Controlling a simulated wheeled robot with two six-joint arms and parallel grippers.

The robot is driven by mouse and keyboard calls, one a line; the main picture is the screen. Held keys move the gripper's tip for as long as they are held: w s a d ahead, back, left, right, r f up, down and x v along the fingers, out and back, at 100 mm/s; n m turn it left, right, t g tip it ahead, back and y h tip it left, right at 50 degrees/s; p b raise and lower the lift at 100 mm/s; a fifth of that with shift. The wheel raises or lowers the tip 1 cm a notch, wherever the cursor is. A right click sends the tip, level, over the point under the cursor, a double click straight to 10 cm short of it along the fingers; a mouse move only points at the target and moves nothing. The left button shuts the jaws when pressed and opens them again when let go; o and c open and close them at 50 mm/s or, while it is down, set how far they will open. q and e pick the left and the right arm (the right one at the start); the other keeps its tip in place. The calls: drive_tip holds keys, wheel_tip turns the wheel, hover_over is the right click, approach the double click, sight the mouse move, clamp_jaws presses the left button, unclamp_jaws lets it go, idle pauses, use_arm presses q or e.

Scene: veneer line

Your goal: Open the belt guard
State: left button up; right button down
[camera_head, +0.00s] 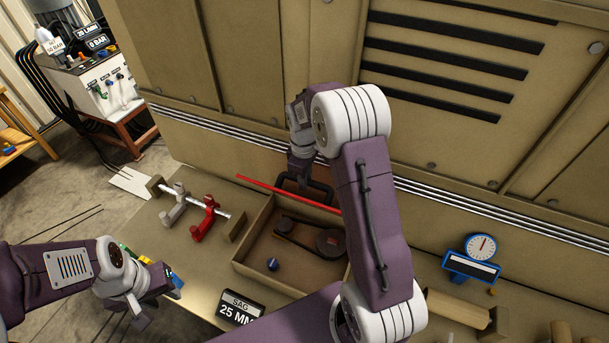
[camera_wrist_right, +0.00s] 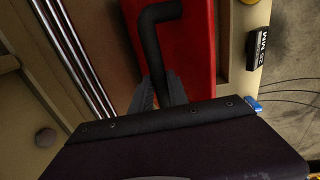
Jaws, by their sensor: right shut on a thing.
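The belt guard (camera_head: 262,187) shows in the head view as a thin red edge along the back of an open box (camera_head: 252,225). It stands raised, and the belt and pulleys (camera_head: 330,243) inside the box are uncovered. In the right wrist view the guard is a red panel (camera_wrist_right: 200,40) with a black bar handle (camera_wrist_right: 150,35). My right gripper (camera_wrist_right: 165,92) is shut on that handle; its fingers are largely hidden in the head view. My left gripper (camera_head: 160,306) is at the lower left, apart from the guard, with its fingers spread and seemingly empty.
A clamp fixture with a red block (camera_head: 205,220) stands left of the box. A display reading 25 MM (camera_head: 238,308) stands in front. A blue dial gauge (camera_head: 473,258) and wooden rolls (camera_head: 458,308) are to the right. The machine wall rises behind.

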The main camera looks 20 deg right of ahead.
use_arm(q)
drive_tip(key=shift+w+d, duration=0.1)
use_arm(e)
drive_tip(key=shift+d+f, duration=0.1)
drive_tip(key=c, duration=1.5)
unclamp_jaws()
drive_tip(key=shift+o, duration=1)
drive_tip(key=shift+w, duration=0.1)
drive_tip(key=shift+w+d+f, duration=0.1)
drive_tip(key=shift+w+d, duration=0.1)
drive_tip(key=shift+d, duration=0.05)
drive_tip(key=shift+r, duration=0.3)
wheel_tip(320, 180, up, 8)
drive_tip(key=shift+s+a+f+b, duration=0.1)
drive_tip(key=shift+s+a+b, duration=0.05)
drive_tip(key=shift+b, duration=1)
drive_tip(key=shift+r, duration=0.3)
use_arm(q)
drive_tip(key=shift+w+d+f, duration=0.1)
drive_tip(key=shift+f, duration=0.45)
drive_tip(key=shift+w+d+f, duration=0.1)
drive_tip(key=shift+f, duration=0.45)
